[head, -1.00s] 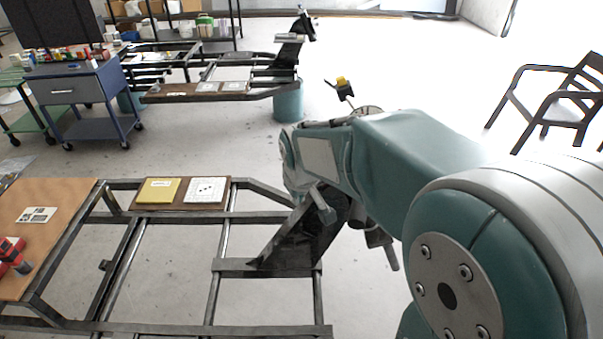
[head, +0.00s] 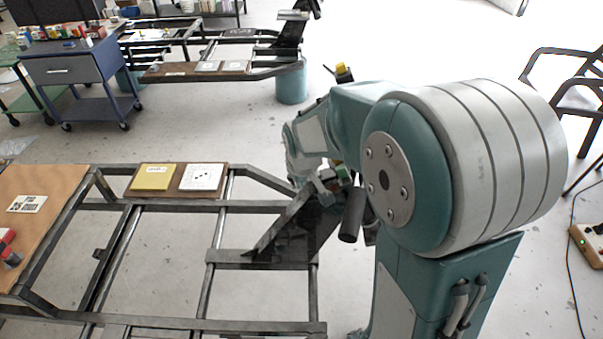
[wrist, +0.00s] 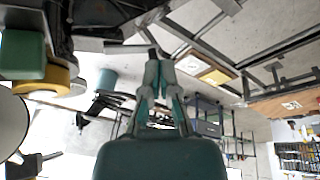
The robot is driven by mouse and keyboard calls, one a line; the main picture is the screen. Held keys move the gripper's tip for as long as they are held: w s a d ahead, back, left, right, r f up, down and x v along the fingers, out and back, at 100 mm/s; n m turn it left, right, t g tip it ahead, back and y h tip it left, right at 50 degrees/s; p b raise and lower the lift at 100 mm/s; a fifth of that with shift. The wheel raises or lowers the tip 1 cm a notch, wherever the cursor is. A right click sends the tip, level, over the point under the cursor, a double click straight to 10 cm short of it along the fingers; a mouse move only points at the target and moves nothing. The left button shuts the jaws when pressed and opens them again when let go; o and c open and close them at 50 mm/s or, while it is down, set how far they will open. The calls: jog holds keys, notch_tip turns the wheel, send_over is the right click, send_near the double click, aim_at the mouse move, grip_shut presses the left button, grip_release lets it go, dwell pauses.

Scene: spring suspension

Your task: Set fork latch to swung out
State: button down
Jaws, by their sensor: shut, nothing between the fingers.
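My gripper (wrist: 158,66) is shut and empty in the wrist view. Its fingertips are close to the dark end of a grey bar (wrist: 110,47); I cannot tell whether they touch. In the head view my arm hides most of the gripper. A dark sloping bracket (head: 290,232) stands on the near metal frame, with a grey bar (head: 322,190) at its top, beside my wrist.
The near metal frame (head: 262,257) carries a board with a yellow plate (head: 153,177) and a white plate (head: 202,176). A similar frame (head: 210,70) stands behind, left of centre. A blue cart (head: 75,70) is at the back left, a dark chair (head: 570,80) at the right. Open floor lies between.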

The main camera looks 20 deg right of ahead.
aim_at(292, 181)
jog(key=w+f, duration=0.5)
jog(key=shift+w+d+f, duration=0.15)
jog(key=shift+w+f, duration=0.15)
jog(key=shift+w, duration=0.1)
jog(key=shift+w+f, duration=0.15)
jog(key=shift+w, duration=0.5)
jog(key=shift+s, duration=0.1)
